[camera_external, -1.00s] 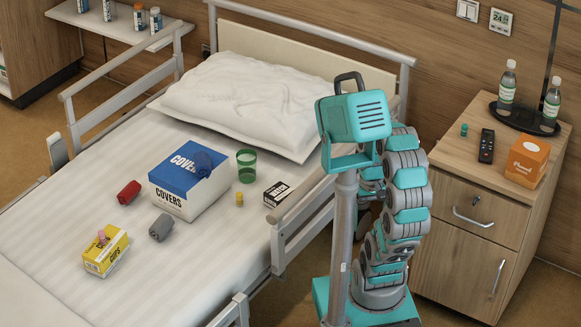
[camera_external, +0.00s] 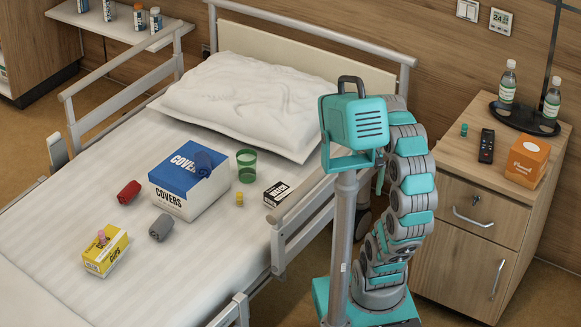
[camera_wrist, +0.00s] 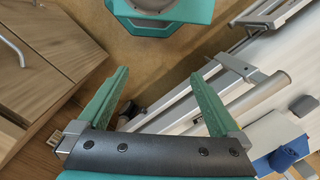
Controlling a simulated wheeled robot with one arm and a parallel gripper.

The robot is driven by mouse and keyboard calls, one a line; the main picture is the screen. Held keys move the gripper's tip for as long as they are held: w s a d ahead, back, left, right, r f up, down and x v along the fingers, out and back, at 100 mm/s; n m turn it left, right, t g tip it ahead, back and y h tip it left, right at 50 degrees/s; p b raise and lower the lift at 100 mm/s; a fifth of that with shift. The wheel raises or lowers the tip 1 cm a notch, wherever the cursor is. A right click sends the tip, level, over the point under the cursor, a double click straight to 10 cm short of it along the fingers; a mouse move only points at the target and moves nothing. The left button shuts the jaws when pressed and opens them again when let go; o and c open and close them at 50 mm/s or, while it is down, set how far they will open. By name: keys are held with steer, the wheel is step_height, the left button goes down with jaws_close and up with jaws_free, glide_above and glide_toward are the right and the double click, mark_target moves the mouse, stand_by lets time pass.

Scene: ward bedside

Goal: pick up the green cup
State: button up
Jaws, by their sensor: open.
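The green cup (camera_external: 246,167) is see-through and stands upright on the bed, just right of the blue and white COVERS box (camera_external: 189,183) in the external view. I do not make out the cup in the wrist view. My gripper (camera_wrist: 159,75) is open, with its two green fingers spread and nothing between them. It points down over the floor between the bedside cabinet and the bed rail, well apart from the cup. In the external view my gripper is mostly hidden behind my head.
The bed rail (camera_external: 302,212) stands between my base and the cup. A black and white box (camera_external: 277,195) and a small yellow item (camera_external: 239,199) lie near the cup. The bedside cabinet (camera_external: 468,215) is on the right, with bottles, a remote and an orange box on top.

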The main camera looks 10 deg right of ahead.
mark_target(244, 154)
steer(key=w+a+r+m+t+y+b, duration=0.1)
steer(key=w+a+r+m+t+y, duration=0.4)
steer(key=w+a, duration=0.45)
steer(key=w+a+r+m+t+y+b, duration=0.1)
steer(key=w+a+r+m+t+y, duration=0.2)
steer(key=w+a+r+m, duration=0.5)
steer(key=w+a+r+m+t+y+b, duration=0.1)
steer(key=w+a+r+m+t+y, duration=0.25)
steer(key=w+a, duration=0.9)
steer(key=w+d+f+m+t+h+b, duration=0.1)
steer(key=w+f+m+t+h, duration=0.3)
steer(key=f+m, duration=0.8)
steer(key=w+d+f+m+g+h, duration=0.1)
steer(key=f+m+h, duration=0.45)
steer(key=f, duration=1.15)
steer(key=shift+p+x, duration=0.35)
steer(key=shift+x, duration=2.65)
steer(key=shift+w+a+f, duration=0.15)
steer(key=shift+w+a, duration=0.2)
steer(key=shift+w, duration=0.2)
